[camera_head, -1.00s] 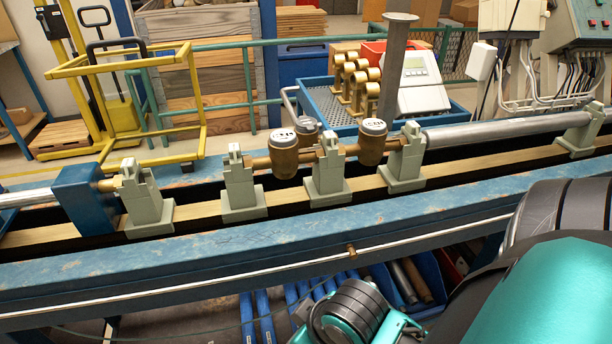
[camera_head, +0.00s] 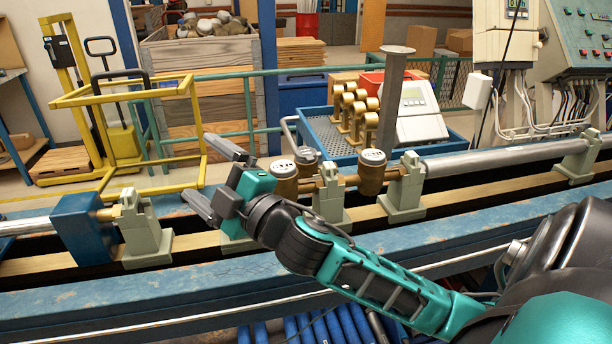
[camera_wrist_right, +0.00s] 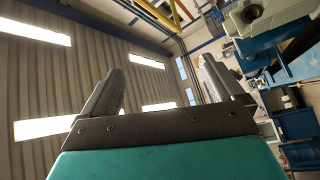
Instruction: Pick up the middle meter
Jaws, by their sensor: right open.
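Two brass meters with pale round tops sit in the bench line: one at the left (camera_head: 284,180) and one at the right (camera_head: 371,172), with a clamp block (camera_head: 331,190) between them. A third, greyer meter top (camera_head: 307,155) shows just behind the left one, its body mostly hidden. My right gripper (camera_head: 212,178) is open and empty above the bench, left of the left meter and apart from it, its fingers pointing left. In the right wrist view the open fingers (camera_wrist_right: 160,88) have nothing between them. My left gripper is not in view.
More clamp blocks stand along the rail, one at the left (camera_head: 143,228) and one at the right (camera_head: 405,190). A blue tray (camera_head: 322,140) with brass fittings (camera_head: 358,112) stands behind. A grey post (camera_head: 392,100) rises behind the right meter. A yellow frame (camera_head: 128,98) stands back left.

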